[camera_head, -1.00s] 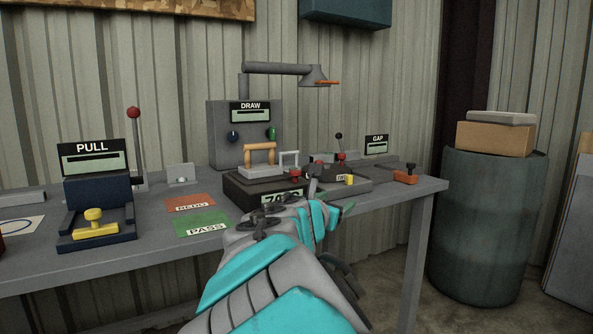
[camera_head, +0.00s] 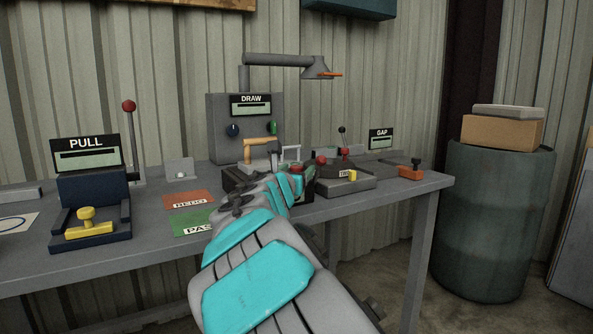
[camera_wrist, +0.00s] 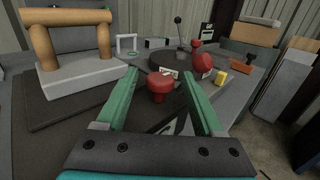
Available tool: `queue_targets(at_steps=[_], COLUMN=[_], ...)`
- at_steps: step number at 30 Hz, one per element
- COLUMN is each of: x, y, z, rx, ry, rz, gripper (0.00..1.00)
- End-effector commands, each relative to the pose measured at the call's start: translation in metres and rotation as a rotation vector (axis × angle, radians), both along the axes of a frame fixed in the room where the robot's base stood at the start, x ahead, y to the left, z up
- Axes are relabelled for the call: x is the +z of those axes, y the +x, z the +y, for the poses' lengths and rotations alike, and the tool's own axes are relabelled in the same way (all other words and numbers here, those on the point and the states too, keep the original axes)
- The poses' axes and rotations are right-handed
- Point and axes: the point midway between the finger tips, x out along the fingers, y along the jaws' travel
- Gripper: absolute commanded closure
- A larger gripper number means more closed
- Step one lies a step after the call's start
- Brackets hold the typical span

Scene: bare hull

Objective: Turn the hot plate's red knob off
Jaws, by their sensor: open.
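The red knob (camera_wrist: 161,84) shows in the middle of the wrist view, at the front edge of the dark hot plate (camera_wrist: 55,118). My gripper (camera_wrist: 159,74) is open, with one green finger on each side of the knob in that view. I see no clear contact, and how deep the knob sits between the fingers is hard to tell. In the head view my arm hides most of the hot plate (camera_head: 230,180) and its front display. A grey block with a wooden handle (camera_head: 262,145) sits on the plate.
Right of the knob is a grey device (camera_head: 345,184) with red knobs, a black-tipped lever and a yellow piece. A small white frame (camera_wrist: 127,44) stands behind the knob. The grey DRAW panel (camera_head: 240,125) rises behind the hot plate. REDO and PASS mats lie left.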

Motion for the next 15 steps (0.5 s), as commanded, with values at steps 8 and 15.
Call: queue_targets(at_steps=[8, 15], x=[-0.0004, -0.0002], y=[0.0025, 0.0024], z=[-0.0006, -0.0007], rx=[0.000, -0.001], ry=[0.000, 0.000], rz=[0.000, 0.000], gripper=[0.31, 0.53])
